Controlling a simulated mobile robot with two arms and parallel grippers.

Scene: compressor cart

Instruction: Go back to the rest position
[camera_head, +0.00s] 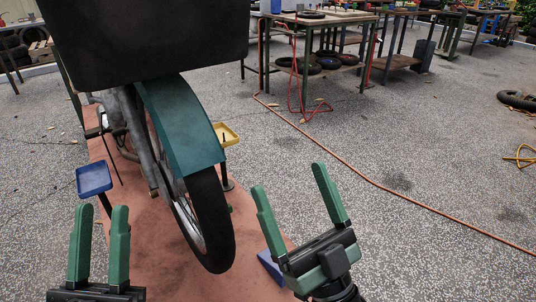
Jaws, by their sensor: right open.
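My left gripper (102,212) is at the lower left with its two green fingers pointing up. A narrow gap shows between the fingers, and I see nothing held in it. It is below the blue tray and left of the wheel, apart from both in the picture. My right gripper (289,178) is right of the wheel, over the edge of the reddish mat. Its green fingers are wide apart and empty. The lower parts of both grippers run out of the frame.
A motorcycle wheel (212,222) with a teal fender (182,125) stands on a reddish mat (150,262). A blue tray (94,179) and a yellow tray (228,134) flank it. A dark panel (145,40) overhangs. An orange hose (385,188) crosses open floor at right; workbenches stand behind.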

